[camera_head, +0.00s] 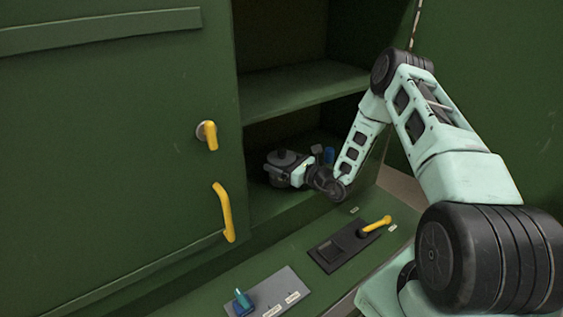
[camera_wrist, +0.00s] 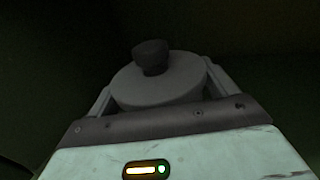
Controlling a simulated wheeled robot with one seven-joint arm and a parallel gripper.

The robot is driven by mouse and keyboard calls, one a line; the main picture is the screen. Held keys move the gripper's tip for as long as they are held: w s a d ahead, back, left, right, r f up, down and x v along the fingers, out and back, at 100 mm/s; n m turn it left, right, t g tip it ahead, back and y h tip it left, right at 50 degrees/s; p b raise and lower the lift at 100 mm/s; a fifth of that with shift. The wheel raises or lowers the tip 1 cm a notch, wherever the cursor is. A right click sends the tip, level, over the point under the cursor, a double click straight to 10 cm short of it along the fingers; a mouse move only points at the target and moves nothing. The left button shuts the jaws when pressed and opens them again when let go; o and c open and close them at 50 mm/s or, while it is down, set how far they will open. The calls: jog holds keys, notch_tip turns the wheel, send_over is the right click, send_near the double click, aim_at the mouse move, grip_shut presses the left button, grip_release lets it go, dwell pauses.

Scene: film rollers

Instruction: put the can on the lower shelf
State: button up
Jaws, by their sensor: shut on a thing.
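The can (camera_wrist: 160,79) is a dark grey round body with a knob on its lid. It fills the middle of the wrist view between the two fingers of my gripper (camera_wrist: 157,95), which is shut on it. In the head view the can (camera_head: 283,160) is upright inside the cabinet's lower compartment, with my gripper (camera_head: 285,174) reaching in from the right. The lower shelf (camera_head: 262,205) shows below and in front of them. I cannot tell whether the can's base touches the shelf.
The middle shelf (camera_head: 300,88) lies above my gripper. A blue object (camera_head: 329,155) stands deeper in the lower compartment, right of the can. A green door (camera_head: 120,150) with yellow handles is at left. A control ledge (camera_head: 300,255) with a yellow lever (camera_head: 376,226) lies in front.

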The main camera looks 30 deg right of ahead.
jog(key=o, duration=0.9)
jog(key=shift+f, duration=0.1)
jog(key=shift+r, duration=0.2)
jog(key=b+v, duration=0.4)
jog(key=v, duration=0.6)
jog(key=shift+s+d+f+b, duration=0.15)
jog(key=shift+s+b, duration=0.15)
jog(key=shift+b, duration=0.1)
jog(key=shift+s+d, duration=0.2)
jog(key=shift+s, duration=0.45)
